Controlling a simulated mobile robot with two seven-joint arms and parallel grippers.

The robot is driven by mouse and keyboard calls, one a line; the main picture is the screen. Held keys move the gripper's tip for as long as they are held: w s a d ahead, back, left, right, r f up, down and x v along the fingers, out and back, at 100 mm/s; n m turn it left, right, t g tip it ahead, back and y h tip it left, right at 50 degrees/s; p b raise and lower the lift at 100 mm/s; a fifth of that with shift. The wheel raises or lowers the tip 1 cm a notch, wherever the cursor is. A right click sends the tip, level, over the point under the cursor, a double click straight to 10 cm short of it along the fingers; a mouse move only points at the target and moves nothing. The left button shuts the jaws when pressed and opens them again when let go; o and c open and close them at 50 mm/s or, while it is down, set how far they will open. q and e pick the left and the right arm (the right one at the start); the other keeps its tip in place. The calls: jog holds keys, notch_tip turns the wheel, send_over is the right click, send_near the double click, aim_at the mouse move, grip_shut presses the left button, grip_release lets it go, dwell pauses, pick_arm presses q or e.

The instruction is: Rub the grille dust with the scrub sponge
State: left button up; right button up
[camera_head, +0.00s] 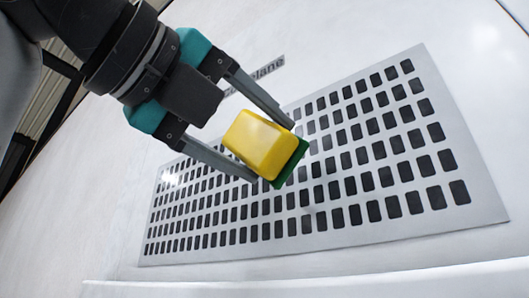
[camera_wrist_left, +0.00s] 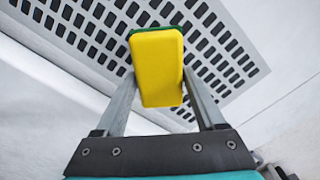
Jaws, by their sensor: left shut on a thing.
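The scrub sponge (camera_head: 258,142) is a yellow block with a dark green scrub face. My left gripper (camera_head: 272,150) is shut on it, one finger on each side, and the green face points to the grille. The grille (camera_head: 345,236) is a light grey panel with rows of dark slots. The sponge is in front of its upper middle part; I cannot tell whether it touches. In the left wrist view the sponge (camera_wrist_left: 157,68) sits between the fingers with the grille (camera_wrist_left: 270,40) behind. I cannot clearly make out dust on the grille. My right gripper is not in view.
The grille is set on a pale wall (camera_head: 440,25) with dark lettering (camera_head: 262,70) above it, partly hidden by my gripper. A pale ledge (camera_head: 300,282) runs below the grille. The wall around the grille looks clear.

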pick_arm(q)
jog(key=shift+b+v, duration=0.6)
jog(key=shift+v, duration=0.9)
